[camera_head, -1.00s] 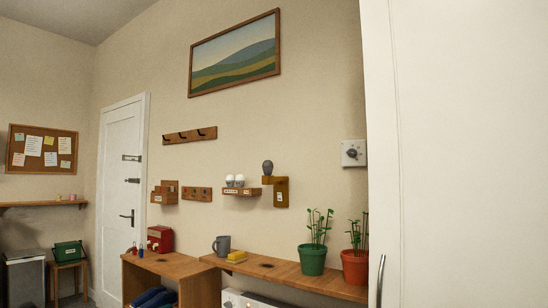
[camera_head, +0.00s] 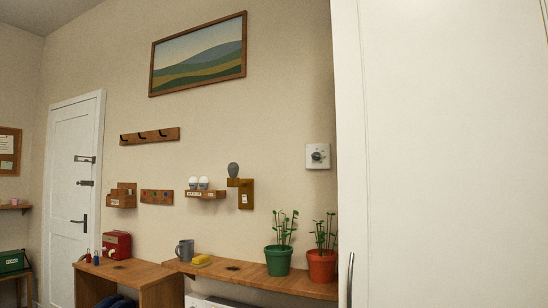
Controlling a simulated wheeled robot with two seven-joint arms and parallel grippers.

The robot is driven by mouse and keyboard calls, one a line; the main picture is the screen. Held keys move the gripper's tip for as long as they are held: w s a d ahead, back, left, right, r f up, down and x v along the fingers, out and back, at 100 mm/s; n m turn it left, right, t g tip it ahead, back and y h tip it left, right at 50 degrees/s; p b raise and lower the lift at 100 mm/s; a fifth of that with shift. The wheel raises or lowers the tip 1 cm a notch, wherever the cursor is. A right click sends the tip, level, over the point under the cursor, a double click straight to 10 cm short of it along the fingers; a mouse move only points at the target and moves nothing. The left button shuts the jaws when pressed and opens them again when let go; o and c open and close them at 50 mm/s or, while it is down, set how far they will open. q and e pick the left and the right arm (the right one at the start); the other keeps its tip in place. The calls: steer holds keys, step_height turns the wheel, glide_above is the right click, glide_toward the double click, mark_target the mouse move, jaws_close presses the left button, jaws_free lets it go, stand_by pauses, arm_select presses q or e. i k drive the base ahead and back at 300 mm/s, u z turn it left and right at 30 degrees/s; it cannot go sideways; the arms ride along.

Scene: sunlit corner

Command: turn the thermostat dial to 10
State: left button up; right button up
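The thermostat (camera_head: 318,156) is a small whitish square plate on the beige wall, right of the middle of the head view. Its dark grey round dial (camera_head: 316,156) sits near the centre of the plate. The dial's markings and its setting are too small to read. Neither of my grippers shows in the head view.
A tall white panel (camera_head: 440,150) with a metal handle (camera_head: 350,280) fills the right side, close to the thermostat. Below the thermostat, a wooden shelf (camera_head: 225,273) bears a green pot (camera_head: 278,260) and an orange pot (camera_head: 321,267) with plants. A small bracket shelf (camera_head: 246,194) hangs to its left.

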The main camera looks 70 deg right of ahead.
mark_target(316, 156)
steer(key=i, duration=0.3)
steer(key=z, duration=2.5)
steer(key=i, duration=0.2)
steer(key=z, duration=0.05)
